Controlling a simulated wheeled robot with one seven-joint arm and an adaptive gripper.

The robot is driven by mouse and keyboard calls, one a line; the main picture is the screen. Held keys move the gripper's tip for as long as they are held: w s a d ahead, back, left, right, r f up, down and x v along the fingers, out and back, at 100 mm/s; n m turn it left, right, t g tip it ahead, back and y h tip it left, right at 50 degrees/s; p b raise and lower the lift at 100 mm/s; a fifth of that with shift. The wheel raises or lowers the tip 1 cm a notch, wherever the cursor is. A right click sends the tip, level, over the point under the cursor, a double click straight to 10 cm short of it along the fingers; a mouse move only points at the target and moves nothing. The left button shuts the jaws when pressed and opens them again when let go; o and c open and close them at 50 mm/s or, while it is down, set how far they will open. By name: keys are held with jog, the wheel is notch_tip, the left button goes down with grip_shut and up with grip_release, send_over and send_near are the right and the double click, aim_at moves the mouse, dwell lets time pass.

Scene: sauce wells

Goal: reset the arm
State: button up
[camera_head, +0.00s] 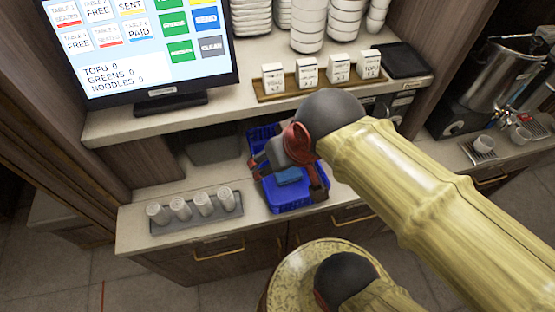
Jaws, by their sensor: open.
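My gripper (286,176) is open at the end of my bamboo-coloured arm, which reaches in from the right. It is over the blue basket (297,207) on the lower counter and hides part of it. A lighter blue item (289,176) shows in the basket, partly hidden by the gripper. I see nothing held between the fingers. I cannot tell whether the fingers touch the basket.
A grey tray with several cups (203,203) sits left of the basket. Above, the shelf carries a screen (140,45), a wooden tray (272,97) with several small boxes and stacked white bowls (308,30). A steel pot (499,75) stands at right.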

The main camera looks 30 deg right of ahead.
jog(key=shift+s+a+r+n, duration=0.1)
jog(key=shift+s+n, duration=0.1)
jog(key=shift+n, duration=0.1)
notch_tip(320, 180, down, 4)
jog(key=b, duration=0.4)
jog(key=shift+f, duration=0.2)
